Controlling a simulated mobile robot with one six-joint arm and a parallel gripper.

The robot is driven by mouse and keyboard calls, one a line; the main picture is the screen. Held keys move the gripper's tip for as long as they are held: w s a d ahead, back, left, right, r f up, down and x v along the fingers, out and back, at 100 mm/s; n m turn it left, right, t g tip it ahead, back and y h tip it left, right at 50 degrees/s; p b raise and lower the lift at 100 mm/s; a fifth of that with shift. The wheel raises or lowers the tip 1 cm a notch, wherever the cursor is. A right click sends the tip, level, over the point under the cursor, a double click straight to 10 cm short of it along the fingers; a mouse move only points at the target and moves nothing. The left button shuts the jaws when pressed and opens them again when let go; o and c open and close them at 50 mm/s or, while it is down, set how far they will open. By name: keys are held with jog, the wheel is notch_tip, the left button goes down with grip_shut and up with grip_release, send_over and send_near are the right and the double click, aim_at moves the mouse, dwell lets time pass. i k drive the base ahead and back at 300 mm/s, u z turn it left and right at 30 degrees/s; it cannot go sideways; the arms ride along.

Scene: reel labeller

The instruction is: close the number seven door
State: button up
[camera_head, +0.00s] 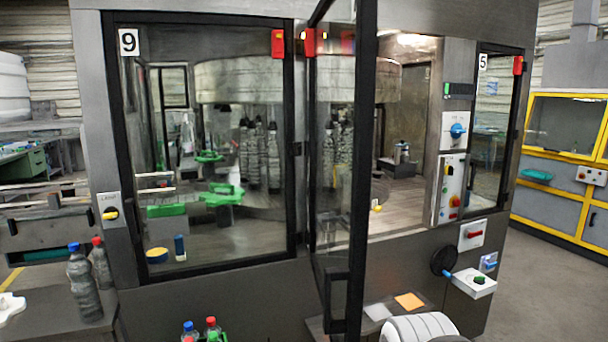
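A black-framed glass door (363,180) stands open between the door labelled 9 (128,42) and the door labelled 5 (483,62). It swings out toward me and shows nearly edge-on. No number is readable on it, so I cannot confirm that it is door seven. A black handle (337,300) sits low on its outer edge. The opening (405,150) to its right shows the machine's interior. Doors 9 and 5 look shut. A white rounded part at the bottom, right of the open door, looks like my own arm. My gripper is not in view.
Bottles (85,285) stand at the left, and more at the bottom centre. Floor is clear at the right.

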aim_at(366, 13)
jog(key=z, duration=2.15)
jog(key=k, duration=0.35)
jog(key=u, duration=2.05)
